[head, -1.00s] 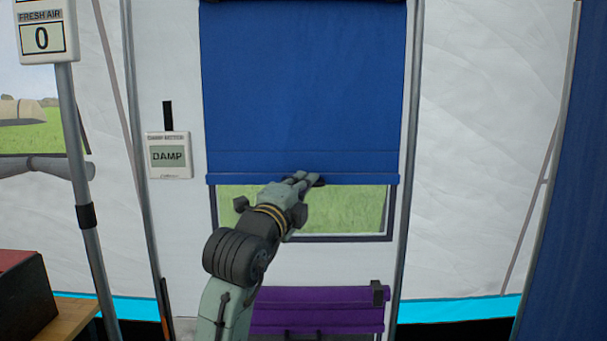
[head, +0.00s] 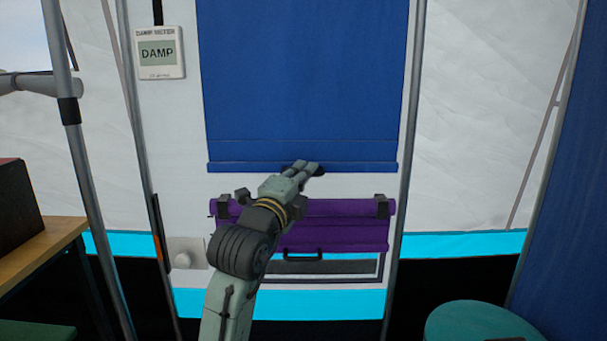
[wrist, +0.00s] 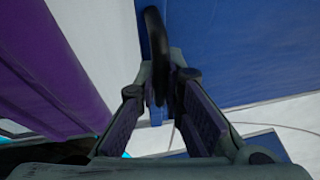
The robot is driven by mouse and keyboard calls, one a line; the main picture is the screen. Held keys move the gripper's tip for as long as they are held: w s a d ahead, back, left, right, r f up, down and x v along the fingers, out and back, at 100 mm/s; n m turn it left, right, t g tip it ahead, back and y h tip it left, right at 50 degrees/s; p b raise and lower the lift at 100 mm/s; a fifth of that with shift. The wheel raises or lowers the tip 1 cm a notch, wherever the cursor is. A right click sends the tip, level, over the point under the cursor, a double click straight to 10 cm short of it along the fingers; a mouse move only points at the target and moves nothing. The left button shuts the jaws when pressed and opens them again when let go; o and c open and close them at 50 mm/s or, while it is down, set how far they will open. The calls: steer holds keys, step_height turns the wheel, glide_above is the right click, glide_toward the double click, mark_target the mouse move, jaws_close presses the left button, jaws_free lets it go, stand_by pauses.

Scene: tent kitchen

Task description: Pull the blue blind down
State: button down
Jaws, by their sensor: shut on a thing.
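The blue blind (head: 300,85) hangs down the white wall panel in the head view, its bottom bar just above the purple roll. My gripper (head: 306,169) is at the middle of the bottom bar. In the wrist view the blind (wrist: 235,45) fills the upper right, and my gripper (wrist: 172,95) is shut on a dark curved handle (wrist: 156,40) at the blind's lower edge. In the head view my fingers mostly hide this handle.
A purple blind (head: 345,225) with a black handle (head: 303,255) is rolled up just below, partly behind my arm. A damp meter (head: 160,53) hangs at left. A wooden table (head: 35,250) stands at far left, and a teal round top (head: 475,322) at lower right.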

steer(key=shift+f, duration=0.35)
steer(key=c, duration=1.9)
jaws_free()
steer(key=shift+c, duration=0.2)
steer(key=shift+o, duration=1.3)
steer(key=shift+r, duration=0.1)
steer(key=v, duration=1.2)
steer(key=shift+r, duration=0.1)
